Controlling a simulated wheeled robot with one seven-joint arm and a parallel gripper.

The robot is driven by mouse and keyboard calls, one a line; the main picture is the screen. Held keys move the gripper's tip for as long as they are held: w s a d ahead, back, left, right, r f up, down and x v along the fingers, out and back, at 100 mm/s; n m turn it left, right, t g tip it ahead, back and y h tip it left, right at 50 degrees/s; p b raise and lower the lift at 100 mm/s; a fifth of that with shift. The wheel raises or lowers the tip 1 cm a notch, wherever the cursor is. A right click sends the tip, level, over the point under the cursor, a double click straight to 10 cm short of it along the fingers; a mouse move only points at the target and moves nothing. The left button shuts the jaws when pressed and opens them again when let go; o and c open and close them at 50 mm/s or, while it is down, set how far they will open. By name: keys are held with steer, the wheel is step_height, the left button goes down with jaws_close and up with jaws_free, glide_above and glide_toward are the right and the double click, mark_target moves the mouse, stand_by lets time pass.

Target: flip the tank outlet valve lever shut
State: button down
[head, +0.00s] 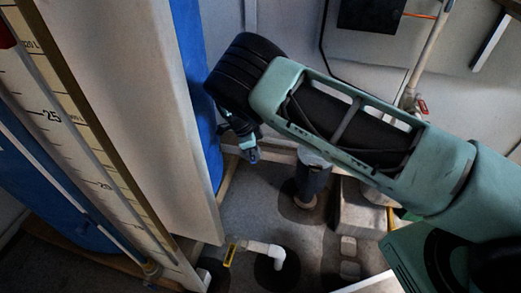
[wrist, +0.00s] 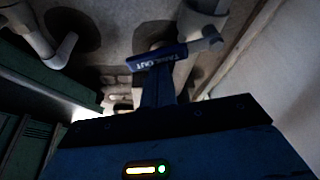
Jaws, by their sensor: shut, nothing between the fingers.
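The tank outlet valve lever (wrist: 157,58) is a dark blue bar with pale "TANK OUT" lettering in the wrist view. It runs slightly tilted from a grey valve fitting (wrist: 205,42) at its right. My gripper (wrist: 157,88) is shut and empty, and its fingers point up the picture at the lever. The fingertips overlap the lever's lower edge; I cannot tell whether they touch it. In the head view my gripper (head: 251,154) hangs beside the blue panel. I cannot make out the blue lever there.
A yellow lever (head: 231,252) sits on a white elbow pipe (head: 264,249) low in the head view. A tall scaled panel (head: 90,150) fills the left. A red handle (head: 421,107) is at the right.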

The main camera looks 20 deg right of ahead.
steer(key=shift+a+m, duration=0.4)
steer(key=shift+m, duration=0.3)
steer(key=shift+a, duration=0.35)
